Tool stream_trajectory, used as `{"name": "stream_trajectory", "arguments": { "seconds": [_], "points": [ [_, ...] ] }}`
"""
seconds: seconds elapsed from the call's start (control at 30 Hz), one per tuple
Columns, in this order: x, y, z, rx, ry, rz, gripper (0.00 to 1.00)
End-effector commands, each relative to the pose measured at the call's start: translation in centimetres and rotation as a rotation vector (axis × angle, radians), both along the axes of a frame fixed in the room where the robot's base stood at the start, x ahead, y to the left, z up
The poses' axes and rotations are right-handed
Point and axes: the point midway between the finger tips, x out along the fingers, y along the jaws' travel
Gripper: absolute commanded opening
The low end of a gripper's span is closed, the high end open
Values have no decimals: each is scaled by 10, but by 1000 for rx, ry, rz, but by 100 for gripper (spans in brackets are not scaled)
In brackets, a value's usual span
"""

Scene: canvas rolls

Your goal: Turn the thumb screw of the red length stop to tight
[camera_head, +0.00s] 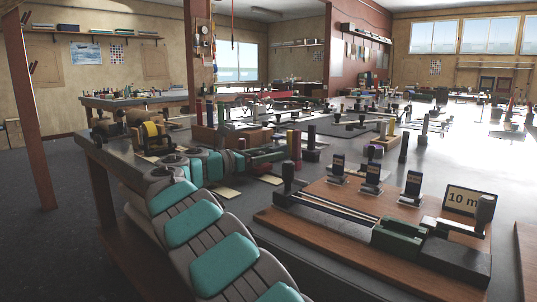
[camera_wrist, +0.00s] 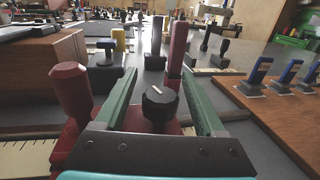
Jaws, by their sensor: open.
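The red length stop (camera_wrist: 184,131) lies low in the middle of the wrist view, partly hidden by my gripper's body. Its thumb screw (camera_wrist: 160,106) is a black ridged knob with a short white mark lying slantwise on top. A red handle (camera_wrist: 70,88) stands at its left, and a tall red post (camera_wrist: 178,47) rises behind the knob. My gripper (camera_wrist: 161,75) is open, with one green finger on each side of the knob and gaps between. In the head view my gripper (camera_head: 262,155) is over the bench, and the knob cannot be made out.
A wooden block (camera_wrist: 40,65) is at the left. In the head view a board with a green block and a "10 m" sign (camera_head: 463,201) is at the front right.

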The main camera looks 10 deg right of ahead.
Motion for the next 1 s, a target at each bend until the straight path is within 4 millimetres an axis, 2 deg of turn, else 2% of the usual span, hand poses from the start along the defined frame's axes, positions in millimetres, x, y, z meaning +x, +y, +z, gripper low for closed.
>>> {"name": "stream_trajectory", "arguments": {
  "seconds": [0.5, 1.0],
  "points": [
    [-28, 64, 0, -1, 0, 2, 72],
    [-30, 68, 0, -1, 0, 1, 72]
  ]
}}
